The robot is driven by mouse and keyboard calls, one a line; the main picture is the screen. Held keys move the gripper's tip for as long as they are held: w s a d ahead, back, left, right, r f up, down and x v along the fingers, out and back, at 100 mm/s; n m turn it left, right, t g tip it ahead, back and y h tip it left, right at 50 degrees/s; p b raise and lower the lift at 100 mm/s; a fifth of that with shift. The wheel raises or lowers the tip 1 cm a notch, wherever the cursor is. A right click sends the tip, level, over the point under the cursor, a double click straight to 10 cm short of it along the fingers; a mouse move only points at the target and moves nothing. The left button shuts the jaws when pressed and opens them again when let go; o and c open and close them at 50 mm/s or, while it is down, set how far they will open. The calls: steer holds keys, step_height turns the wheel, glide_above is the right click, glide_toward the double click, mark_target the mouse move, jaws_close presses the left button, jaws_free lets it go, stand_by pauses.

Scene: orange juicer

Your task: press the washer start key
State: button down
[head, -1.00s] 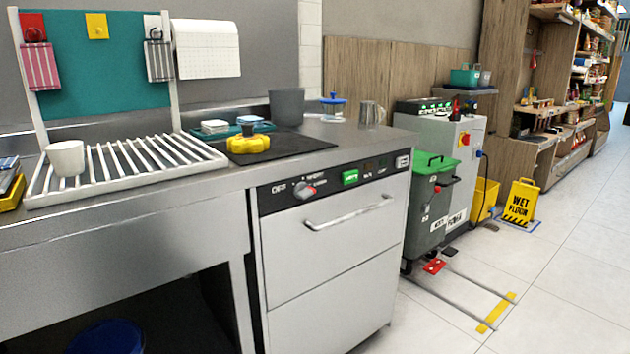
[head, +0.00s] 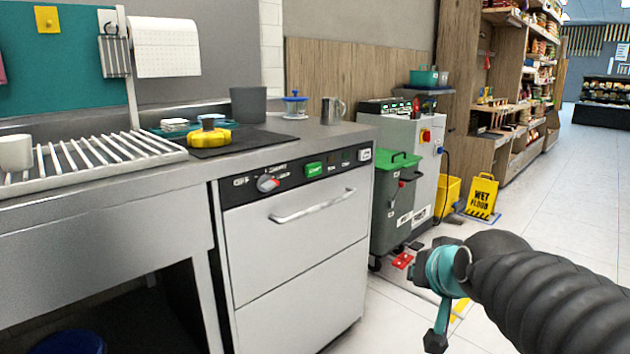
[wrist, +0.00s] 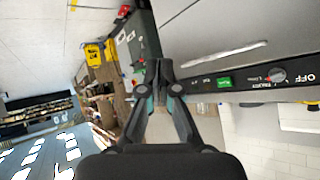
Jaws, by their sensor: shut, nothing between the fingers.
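The washer (head: 295,240) stands under the right end of the steel counter, front closed. Its dark control strip carries a green start key (head: 314,170), with a red-and-grey knob (head: 268,183) to its left. In the wrist view, the picture is turned sideways; the green key (wrist: 224,83) and knob (wrist: 277,75) show right of my fingers. My gripper (wrist: 158,66) is shut and empty, its fingertips together left of the key in that view. In the head view my arm enters at the lower right, apart from the washer front; the fingertips are hard to make out there.
A bar handle (head: 312,206) crosses the washer front below the strip. A green-lidded bin (head: 392,205) and grey machine (head: 425,150) stand right of the washer. A yellow wet-floor sign (head: 482,197) stands farther right. The tiled floor before the shelves is open.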

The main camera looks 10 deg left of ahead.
mark_target(313, 170)
steer(key=w+a+r+m+t+b, duration=0.1)
steer(key=w+a+r+t+b, duration=0.1)
steer(key=w, duration=0.7)
steer(key=w+a+r+m+t+b, duration=0.2)
steer(key=w+a+t, duration=0.2)
steer(key=w, duration=0.5)
steer(key=w+a+r+m+t+b, duration=0.1)
steer(key=w+a+m+t+b, duration=0.1)
steer(key=w+a, duration=0.4)
steer(key=w+t, duration=0.1)
steer(key=w, duration=0.2)
steer(key=shift+w+a+r+y+b, duration=0.2)
steer(key=shift+a+r+y+b, duration=0.1)
steer(key=shift+a+r+b, duration=0.1)
steer(key=w+a+p, duration=0.5)
steer(key=a+p, duration=0.1)
steer(key=shift+w+a, duration=0.2)
steer(key=shift+a, duration=0.2)
steer(key=shift+a, duration=0.1)
